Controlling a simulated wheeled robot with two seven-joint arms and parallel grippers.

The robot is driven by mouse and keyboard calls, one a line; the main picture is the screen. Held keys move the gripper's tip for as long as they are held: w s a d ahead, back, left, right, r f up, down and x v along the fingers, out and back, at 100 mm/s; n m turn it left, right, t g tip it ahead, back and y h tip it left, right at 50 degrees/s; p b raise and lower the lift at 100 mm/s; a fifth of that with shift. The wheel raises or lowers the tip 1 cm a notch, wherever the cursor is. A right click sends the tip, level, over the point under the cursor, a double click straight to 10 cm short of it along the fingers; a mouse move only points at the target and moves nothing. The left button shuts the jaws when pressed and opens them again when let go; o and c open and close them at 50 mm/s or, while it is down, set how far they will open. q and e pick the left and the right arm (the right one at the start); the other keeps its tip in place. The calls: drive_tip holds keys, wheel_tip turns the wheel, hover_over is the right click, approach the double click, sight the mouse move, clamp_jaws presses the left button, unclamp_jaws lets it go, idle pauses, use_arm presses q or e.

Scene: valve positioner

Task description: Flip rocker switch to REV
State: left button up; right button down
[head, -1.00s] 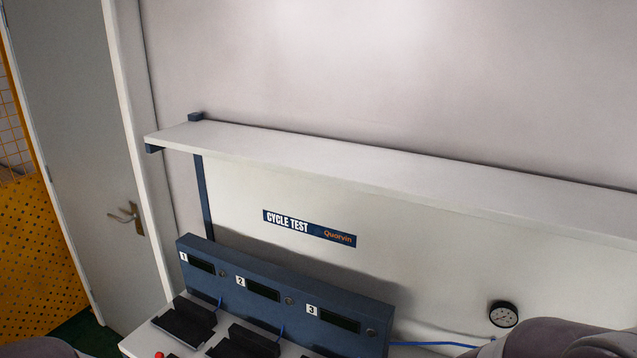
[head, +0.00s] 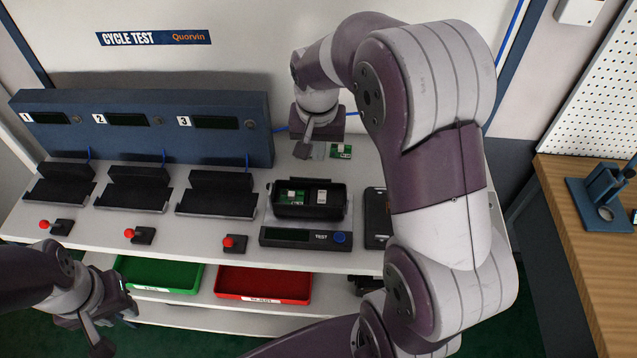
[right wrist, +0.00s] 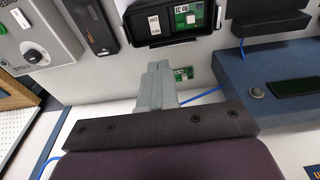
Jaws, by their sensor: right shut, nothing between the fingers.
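An open black housing (head: 272,208) stands on the bench; it also shows at the top of the right wrist view (right wrist: 172,40). A white labelled block (head: 322,197) sits beside the board. My right gripper (head: 304,154) is shut and empty, behind the housing and apart from it. My left gripper (head: 112,322) is low at the front left; its jaw gap is unclear.
A small loose green board (head: 341,151) lies behind the housing. A display unit with a blue TEST button (head: 340,238) is in front. Three black cradles (head: 130,190) and red-knobbed levers (head: 129,233) stand left. Green (head: 160,275) and red bins (head: 262,286) are below. My right arm hides the bench's right.

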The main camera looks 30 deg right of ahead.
sight(319, 191)
drive_tip(key=shift+w+f, duration=0.1)
drive_tip(key=shift+f, duration=0.05)
drive_tip(key=f, duration=0.4)
drive_tip(key=w+f+p, duration=0.1)
drive_tip(key=f, duration=0.4)
drive_tip(key=d+f, duration=0.1)
drive_tip(key=f, duration=0.3)
drive_tip(key=shift+w+f+p, duration=0.3)
drive_tip(key=shift+f, duration=0.05)
drive_tip(key=shift+d+p, duration=0.1)
drive_tip(key=shift+p, duration=0.45)
drive_tip(key=shift+f, duration=0.15)
drive_tip(key=shift+s, duration=0.1)
drive_tip(key=shift+s+a+r, duration=0.3)
drive_tip(key=shift+s+a, duration=0.15)
drive_tip(key=shift+s, duration=0.1)
